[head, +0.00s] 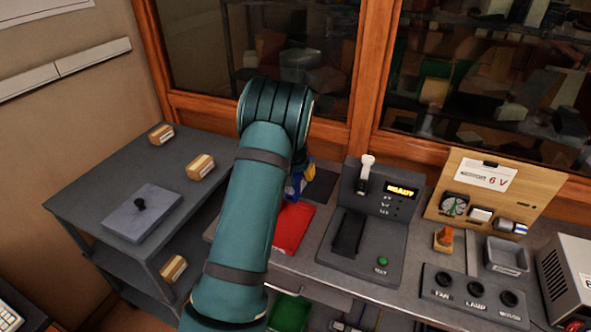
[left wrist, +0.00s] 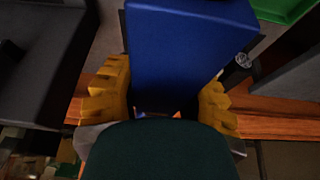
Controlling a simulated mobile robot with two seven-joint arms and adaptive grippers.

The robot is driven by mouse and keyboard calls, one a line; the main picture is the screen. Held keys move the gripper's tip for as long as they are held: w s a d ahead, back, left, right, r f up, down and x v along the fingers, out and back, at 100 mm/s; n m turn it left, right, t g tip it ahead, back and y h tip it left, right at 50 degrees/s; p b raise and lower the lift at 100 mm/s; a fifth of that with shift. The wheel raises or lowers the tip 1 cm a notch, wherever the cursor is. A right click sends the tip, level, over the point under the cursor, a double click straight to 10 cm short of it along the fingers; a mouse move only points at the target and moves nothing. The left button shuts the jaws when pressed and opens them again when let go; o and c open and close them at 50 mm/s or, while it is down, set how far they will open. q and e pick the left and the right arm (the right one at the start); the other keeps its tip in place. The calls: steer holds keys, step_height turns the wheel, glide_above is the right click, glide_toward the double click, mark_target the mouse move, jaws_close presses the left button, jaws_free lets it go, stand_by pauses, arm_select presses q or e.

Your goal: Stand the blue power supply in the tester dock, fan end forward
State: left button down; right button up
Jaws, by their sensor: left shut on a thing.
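The blue power supply (left wrist: 190,45) is a blue box between the yellow fingers of my left gripper (left wrist: 165,100) in the left wrist view. The gripper is shut on it. In the head view only a small blue part (head: 292,187) shows past my arm, near a red mat. Most of the left gripper is hidden there by my arm. The tester dock (head: 372,222) is a dark grey unit right of my arm, with a lit display, a white-topped lever, a black recessed area and a green TEST button. The fan end cannot be made out. My right gripper is out of view.
A red mat (head: 294,229) and a dark pad (head: 321,187) lie left of the dock. A wooden panel (head: 520,206), a switch box (head: 470,296) and a grey tray (head: 507,256) stand to its right. A grey cart (head: 102,187) holds small boxes at left.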

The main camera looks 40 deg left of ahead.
arm_select(q)
steer(key=s+d+m, duration=0.1)
steer(key=s+d, duration=0.2)
steer(key=d, duration=1.2)
steer(key=s+d+r+m+h, duration=0.1)
steer(key=s+d+m, duration=0.1)
steer(key=d, duration=1.4)
steer(key=shift+s, duration=0.9)
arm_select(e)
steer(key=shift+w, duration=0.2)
arm_select(q)
steer(key=shift+r, duration=0.1)
step_height(320, 180, down, 2)
steer(key=shift+s+b, duration=0.1)
steer(key=shift+b, duration=0.9)
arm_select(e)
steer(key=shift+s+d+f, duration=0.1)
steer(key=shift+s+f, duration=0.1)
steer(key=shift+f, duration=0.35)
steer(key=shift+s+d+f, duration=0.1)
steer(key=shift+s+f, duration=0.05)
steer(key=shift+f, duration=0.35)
